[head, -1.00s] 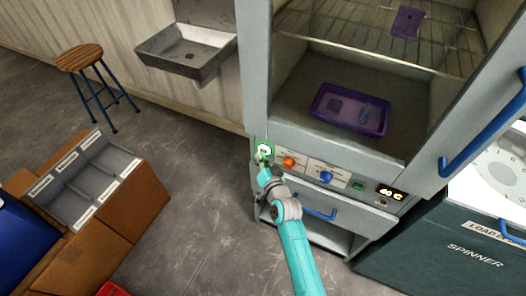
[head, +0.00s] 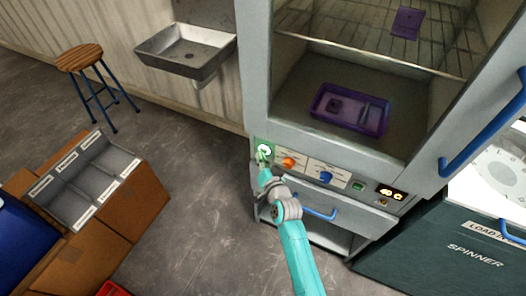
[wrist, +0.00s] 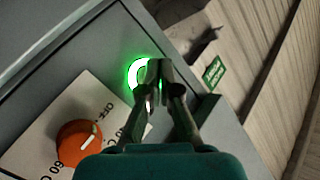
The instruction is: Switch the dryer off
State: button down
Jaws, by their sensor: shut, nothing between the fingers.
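The dryer (head: 258,60) is the tall grey cabinet, with its upper chamber open to view. Its power button (head: 264,149) glows green with a white centre at the left end of the control panel. It also shows in the wrist view, where the lit button (wrist: 134,74) is partly hidden behind my fingers. My gripper (head: 263,161) is shut and empty, its tips right in front of the button. In the wrist view my gripper (wrist: 154,68) overlaps the button's right side; I cannot tell whether it touches.
An orange knob (head: 289,162) and a blue knob (head: 326,177) sit right of the button. A purple tray (head: 348,110) lies in the chamber. The spinner (head: 470,255) stands at right, a stool (head: 80,58) at left.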

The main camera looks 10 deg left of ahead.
dwell(0.4)
jog(key=shift+w+d, duration=0.15)
jog(key=shift+w, duration=0.25)
jog(key=shift+s, duration=0.4)
jog(key=shift+s+a, duration=0.1)
jog(key=shift+a, duration=0.1)
jog(key=s, duration=0.1)
jog(key=s+a, duration=0.1)
jog(key=s, duration=0.1)
jog(key=s+a, duration=0.1)
jog(key=s, duration=0.1)
jog(key=shift+s, duration=0.25)
dwell(0.3)
dwell(0.4)
